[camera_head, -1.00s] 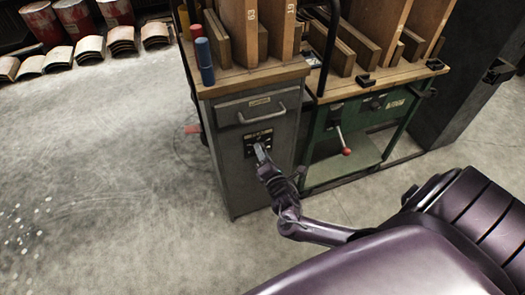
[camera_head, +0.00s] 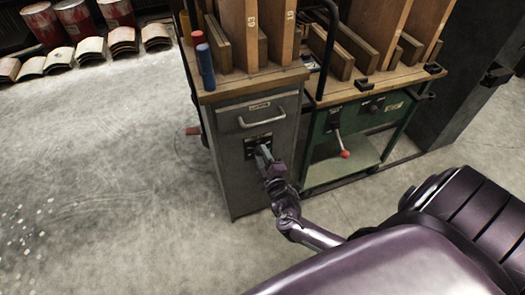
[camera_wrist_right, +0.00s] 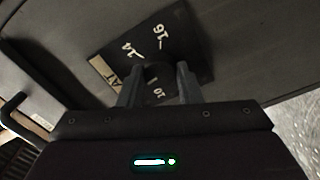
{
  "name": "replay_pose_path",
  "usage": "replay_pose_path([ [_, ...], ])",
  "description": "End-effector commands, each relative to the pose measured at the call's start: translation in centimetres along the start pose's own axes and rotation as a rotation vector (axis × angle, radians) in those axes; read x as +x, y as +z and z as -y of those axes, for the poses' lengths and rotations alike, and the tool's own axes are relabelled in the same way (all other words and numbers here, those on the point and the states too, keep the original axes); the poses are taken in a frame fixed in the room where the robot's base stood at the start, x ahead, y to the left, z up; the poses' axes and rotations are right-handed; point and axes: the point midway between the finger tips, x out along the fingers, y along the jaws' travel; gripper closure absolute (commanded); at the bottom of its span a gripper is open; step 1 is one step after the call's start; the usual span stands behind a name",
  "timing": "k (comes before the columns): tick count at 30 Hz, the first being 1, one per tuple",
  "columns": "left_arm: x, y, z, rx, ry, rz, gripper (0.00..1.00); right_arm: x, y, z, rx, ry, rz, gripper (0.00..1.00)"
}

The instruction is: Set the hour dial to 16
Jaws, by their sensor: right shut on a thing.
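The hour dial's dark plate (camera_head: 251,143) is on the front of a grey cabinet, below its drawer. In the right wrist view the plate (camera_wrist_right: 183,28) shows white marks reading 14 and 16, and another that looks like 10 near the fingers. The dark knob (camera_wrist_right: 158,72) sits between the fingers of my right gripper (camera_wrist_right: 158,84), which is shut on it. The knob's pointer is hidden or too dark to read. In the head view my right gripper (camera_head: 262,152) reaches the plate from the lower right. My left gripper is not in view.
The grey cabinet (camera_head: 233,185) has a drawer handle (camera_head: 262,118) just above the dial. A green bench (camera_head: 318,135) with a red-knobbed lever (camera_head: 345,154) stands at its right. Wooden boards (camera_head: 238,35) stand on top.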

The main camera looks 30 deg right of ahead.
Motion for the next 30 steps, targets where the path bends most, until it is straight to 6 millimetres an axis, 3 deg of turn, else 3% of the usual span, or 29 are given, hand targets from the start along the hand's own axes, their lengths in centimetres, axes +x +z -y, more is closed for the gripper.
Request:
replay_pose_path([
  [30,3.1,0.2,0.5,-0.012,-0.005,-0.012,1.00,0.0,0.0,0.0,0.966,0.000,0.003,0.91],
])
